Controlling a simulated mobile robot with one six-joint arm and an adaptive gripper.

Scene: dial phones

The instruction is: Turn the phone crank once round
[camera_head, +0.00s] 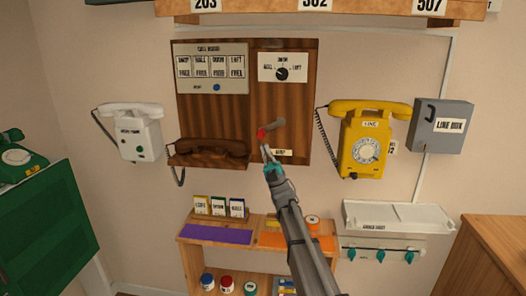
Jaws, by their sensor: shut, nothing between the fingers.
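The phone crank (275,124) is a small greyish-brown arm on the right panel of the brown wooden wall board (308,75). A red piece (261,134), which looks like its knob, is at the crank's lower left end. My gripper (266,150) reaches up from below, with its fingertips shut and empty just under the red piece. I cannot tell whether the tips touch it. A small white label, partly behind the gripper, is beside the fingers. A brown handset (210,150) rests at the board's lower left.
A yellow dial phone (362,150) hangs close on the right, with a grey line box (441,127) beyond it. A white phone (133,130) hangs on the left. Below stands a wooden shelf (190,257) with cards and jars. A white tray (397,217) is at lower right.

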